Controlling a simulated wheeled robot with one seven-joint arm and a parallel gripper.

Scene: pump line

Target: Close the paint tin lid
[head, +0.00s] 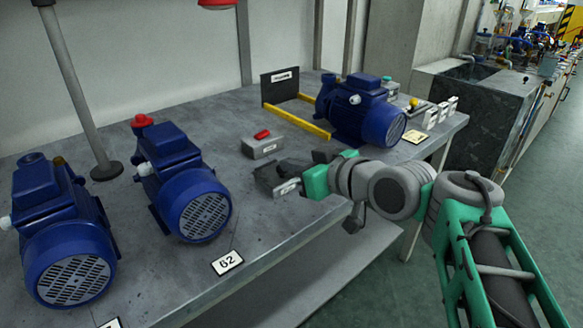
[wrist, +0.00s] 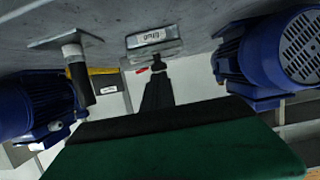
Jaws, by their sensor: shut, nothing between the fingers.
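I cannot make out a round paint tin or its lid in either view. In the head view, a small dark grey box (head: 284,188) with a white label stands on the bench, right beside my gripper (head: 292,166). A grey labelled box also shows upside down in the wrist view (wrist: 153,50), just past the fingertips (wrist: 158,65). My gripper is shut and empty. I cannot tell whether it touches the box. A second grey box (head: 263,149) with a red piece on top stands just behind, to the left.
Blue pumps stand at the left (head: 65,230), left of centre (head: 185,185) and back right (head: 365,112). Yellow rails (head: 298,122) and a black sign board (head: 280,88) lie behind. A grey post (head: 80,85) rises at left. Number plate 62 (head: 227,262) is near the front edge.

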